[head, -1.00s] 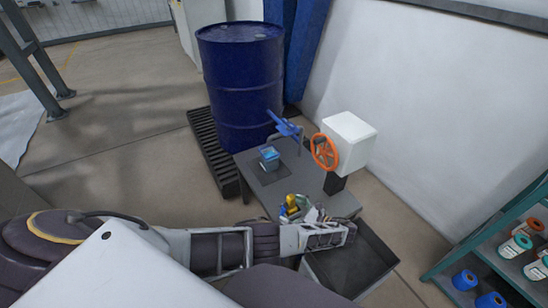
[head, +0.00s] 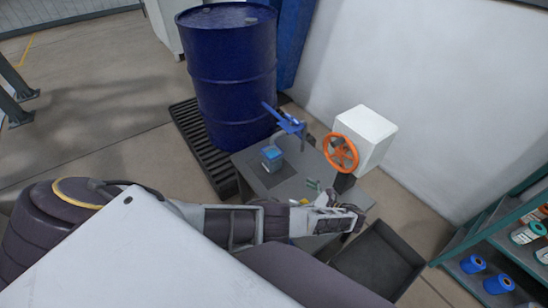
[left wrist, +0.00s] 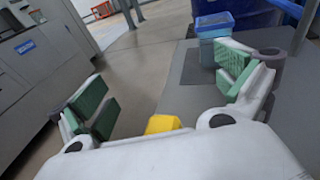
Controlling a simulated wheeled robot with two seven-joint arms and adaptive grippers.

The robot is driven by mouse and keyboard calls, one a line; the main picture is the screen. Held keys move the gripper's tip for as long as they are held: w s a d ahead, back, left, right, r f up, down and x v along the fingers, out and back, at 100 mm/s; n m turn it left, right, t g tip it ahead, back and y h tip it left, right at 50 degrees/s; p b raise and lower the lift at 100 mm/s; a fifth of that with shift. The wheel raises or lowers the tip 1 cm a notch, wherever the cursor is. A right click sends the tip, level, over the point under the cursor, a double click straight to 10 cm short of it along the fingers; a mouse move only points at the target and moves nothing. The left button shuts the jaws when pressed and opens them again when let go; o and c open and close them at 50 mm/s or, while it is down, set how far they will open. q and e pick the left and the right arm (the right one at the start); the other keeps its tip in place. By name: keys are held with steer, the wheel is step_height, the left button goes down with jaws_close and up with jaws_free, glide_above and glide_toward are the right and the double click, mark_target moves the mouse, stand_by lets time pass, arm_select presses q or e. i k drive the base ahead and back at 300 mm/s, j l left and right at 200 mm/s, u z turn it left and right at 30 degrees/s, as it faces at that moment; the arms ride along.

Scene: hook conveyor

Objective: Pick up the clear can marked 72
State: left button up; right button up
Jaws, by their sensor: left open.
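A small bluish, see-through container with a blue lid (head: 271,157) stands upright on a dark square on the grey table. It may be the clear can, but no marking 72 is readable. It also shows at the upper right of the left wrist view (left wrist: 214,30), just beyond the right-hand finger. My left gripper (head: 313,186) is over the near part of the table, right of and nearer than the container, and apart from it. In the left wrist view its green-padded fingers (left wrist: 165,85) are spread wide with nothing gripped. My right gripper is not in view.
A blue drum (head: 230,85) stands on a black grate behind the table. A blue-handled fixture (head: 287,122) and an orange handwheel (head: 341,152) on a white box flank the table. A dark tray (head: 378,262) lies at the near right. A yellow object (left wrist: 162,124) shows below the fingers.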

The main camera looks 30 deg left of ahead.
mark_target(272, 156)
steer(key=j+z, duration=0.3)
steer(key=j, duration=0.45)
steer(key=j+z, duration=0.3)
steer(key=j, duration=0.5)
